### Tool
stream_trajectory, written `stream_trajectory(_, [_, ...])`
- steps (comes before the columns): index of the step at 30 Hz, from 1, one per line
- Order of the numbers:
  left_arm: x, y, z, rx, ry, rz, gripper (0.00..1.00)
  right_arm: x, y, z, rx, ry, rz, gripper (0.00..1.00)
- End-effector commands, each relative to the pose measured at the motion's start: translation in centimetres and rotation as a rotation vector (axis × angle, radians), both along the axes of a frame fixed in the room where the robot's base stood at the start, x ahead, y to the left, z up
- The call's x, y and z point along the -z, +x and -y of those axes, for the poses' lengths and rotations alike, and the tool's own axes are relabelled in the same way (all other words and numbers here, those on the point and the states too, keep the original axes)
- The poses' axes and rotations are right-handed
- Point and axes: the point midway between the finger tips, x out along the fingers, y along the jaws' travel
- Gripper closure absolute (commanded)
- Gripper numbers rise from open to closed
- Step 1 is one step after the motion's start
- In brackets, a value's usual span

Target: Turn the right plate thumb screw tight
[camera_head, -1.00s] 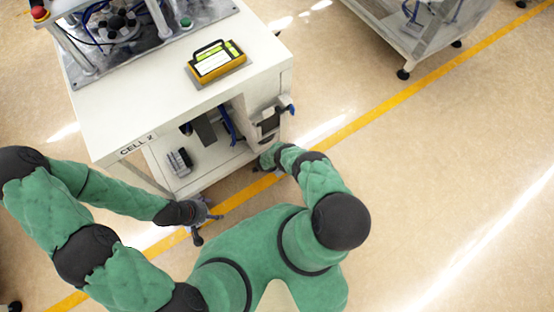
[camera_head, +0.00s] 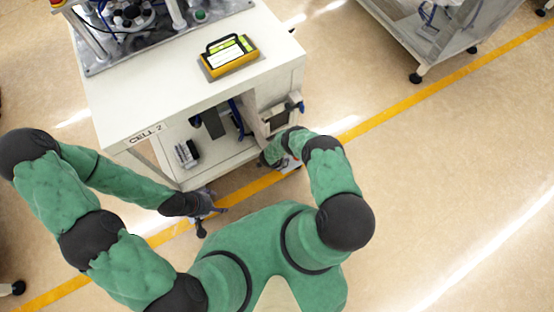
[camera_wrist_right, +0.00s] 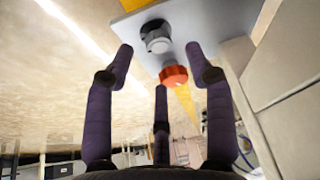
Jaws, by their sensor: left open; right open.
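In the right wrist view an orange-red knob (camera_wrist_right: 173,76), which looks like the thumb screw, sits at the lower edge of a pale grey plate (camera_wrist_right: 195,22). A round metal fitting (camera_wrist_right: 157,38) with a dark collar is on the same plate. My right gripper (camera_wrist_right: 160,64) is open, its purple fingers spread around the line to the knob, with nothing seen between them. The knob appears beyond the fingertips; contact is not visible. In the head view my right forearm mostly hides that hand beside the cart. My left gripper (camera_head: 207,206) is open and empty, low in front of the cart.
The white cart (camera_head: 140,95) marked CELL 2 carries a yellow-framed tablet (camera_head: 229,56) and machinery on top. Its lower shelf (camera_head: 215,160) holds a small grey item (camera_head: 187,153). Another cart (camera_head: 420,45) stands at the upper right. The floor to the right is clear.

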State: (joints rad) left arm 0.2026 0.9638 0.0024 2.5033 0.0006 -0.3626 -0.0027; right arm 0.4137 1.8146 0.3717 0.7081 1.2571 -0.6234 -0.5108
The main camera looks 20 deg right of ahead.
Motion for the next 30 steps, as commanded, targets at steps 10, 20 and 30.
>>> stream_trajectory(10, [0.0, 0.0, 0.0, 0.000, 0.000, 0.000, 0.29, -4.0, -0.3, -1.5, -0.004, -0.001, 0.001, 0.46])
stream_trajectory(20, [0.0, 0.0, 0.0, 0.000, 0.000, 0.000, 0.29, -6.8, -0.7, -2.7, -0.002, 0.001, 0.002, 0.46])
stream_trajectory(30, [0.0, 0.0, 0.0, 0.000, 0.000, 0.000, 0.29, -7.2, -0.8, -2.9, -0.002, 0.000, 0.001, 0.46])
